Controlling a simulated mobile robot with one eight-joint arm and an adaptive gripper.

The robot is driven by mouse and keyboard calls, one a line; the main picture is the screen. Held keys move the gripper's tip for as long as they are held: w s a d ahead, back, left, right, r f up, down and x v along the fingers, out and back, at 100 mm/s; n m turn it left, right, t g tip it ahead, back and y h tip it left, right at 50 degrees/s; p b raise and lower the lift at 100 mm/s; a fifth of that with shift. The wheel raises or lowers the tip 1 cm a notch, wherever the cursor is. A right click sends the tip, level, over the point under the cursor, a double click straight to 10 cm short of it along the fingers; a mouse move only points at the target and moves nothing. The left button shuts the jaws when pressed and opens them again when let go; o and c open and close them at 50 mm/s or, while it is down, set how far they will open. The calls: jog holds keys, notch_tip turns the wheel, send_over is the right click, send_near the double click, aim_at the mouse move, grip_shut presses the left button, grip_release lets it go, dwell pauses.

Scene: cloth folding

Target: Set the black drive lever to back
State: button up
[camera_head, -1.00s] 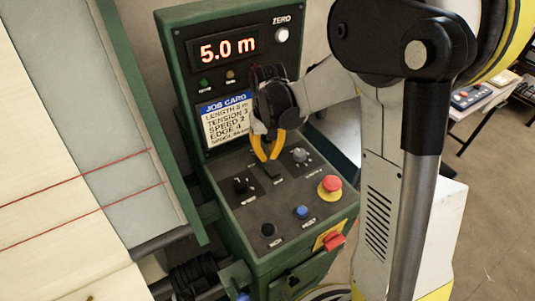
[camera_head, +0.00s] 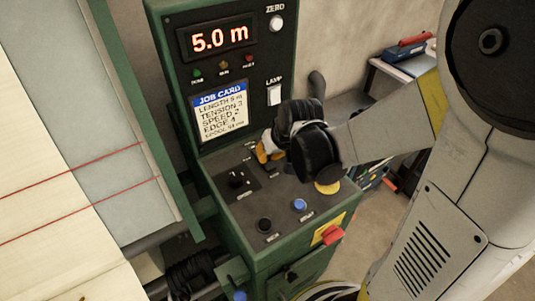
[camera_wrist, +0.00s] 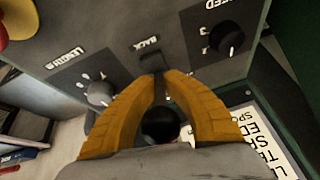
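My gripper (camera_wrist: 166,76) has yellow fingers that point down at the console's sloped panel. In the wrist view their tips nearly meet beside a small black piece (camera_wrist: 151,61) below the BACK label, which appears to be part of the black drive lever. A dark round shape (camera_wrist: 160,124) shows between the fingers; I cannot tell if it is the lever's knob. In the head view my gripper (camera_head: 267,153) is at the panel's upper middle, and its black wrist hides the lever. Whether the fingers grip the lever is unclear.
The LENGTH dial (camera_wrist: 100,93) and SPEED dial (camera_wrist: 227,38) flank the fingers. The red and yellow stop button (camera_head: 327,187) is partly hidden by my wrist. Blue (camera_head: 300,205) and black (camera_head: 264,225) buttons sit nearer the front. The job card (camera_head: 221,112) is behind.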

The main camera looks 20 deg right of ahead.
jog(key=o, duration=0.4)
jog(key=shift+r, duration=0.1)
jog(key=v, duration=1.2)
jog(key=s+a+f+t+h+b, duration=0.1)
jog(key=s+f+b, duration=0.1)
jog(key=s, duration=0.6)
jog(key=shift+s+a+t+b, duration=0.2)
jog(key=shift+a+t+b, duration=0.2)
jog(key=shift+b, duration=0.4)
